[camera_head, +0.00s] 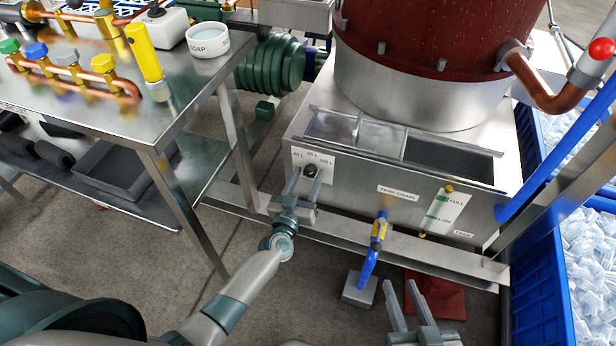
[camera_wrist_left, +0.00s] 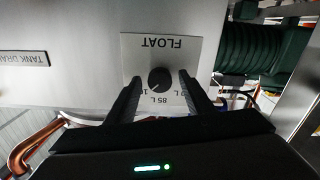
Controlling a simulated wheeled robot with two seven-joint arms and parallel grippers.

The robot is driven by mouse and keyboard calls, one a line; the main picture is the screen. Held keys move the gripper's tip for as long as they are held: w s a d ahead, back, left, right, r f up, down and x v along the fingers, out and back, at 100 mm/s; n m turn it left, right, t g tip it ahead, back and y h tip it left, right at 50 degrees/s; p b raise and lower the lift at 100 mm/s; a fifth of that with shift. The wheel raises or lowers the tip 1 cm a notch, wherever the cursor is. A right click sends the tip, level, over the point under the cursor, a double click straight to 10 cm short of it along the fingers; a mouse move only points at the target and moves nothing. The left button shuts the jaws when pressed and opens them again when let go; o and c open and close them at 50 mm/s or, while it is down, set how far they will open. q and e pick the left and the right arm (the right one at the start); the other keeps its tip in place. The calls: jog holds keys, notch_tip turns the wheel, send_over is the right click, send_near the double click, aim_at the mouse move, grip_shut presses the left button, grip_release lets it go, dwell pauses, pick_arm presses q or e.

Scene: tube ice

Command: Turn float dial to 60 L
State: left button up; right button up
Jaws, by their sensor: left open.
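The float dial is a round black knob (camera_head: 310,170) on a pale plate on the front of the steel tank. In the left wrist view the knob (camera_wrist_left: 159,79) sits on the plate (camera_wrist_left: 140,47), which reads FLOAT upside down. The 85 L mark shows below the knob; the marks beside it are partly hidden by the fingers. The knob's pointer setting is too small to read surely. My left gripper (camera_head: 302,186) is open, its fingertips (camera_wrist_left: 158,82) on either side of the knob, with gaps visible. My right gripper (camera_head: 405,293) is open and empty, low in front of the tank.
A blue-handled drain valve (camera_head: 372,250) sticks out of the tank front right of the dial. A steel workbench (camera_head: 150,125) stands at the left. Blue crates (camera_head: 540,290) of ice stand at the right.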

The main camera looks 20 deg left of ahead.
pick_arm(q)
jog(key=shift+w, duration=0.3)
jog(key=c, duration=1)
jog(key=shift+c, duration=0.2)
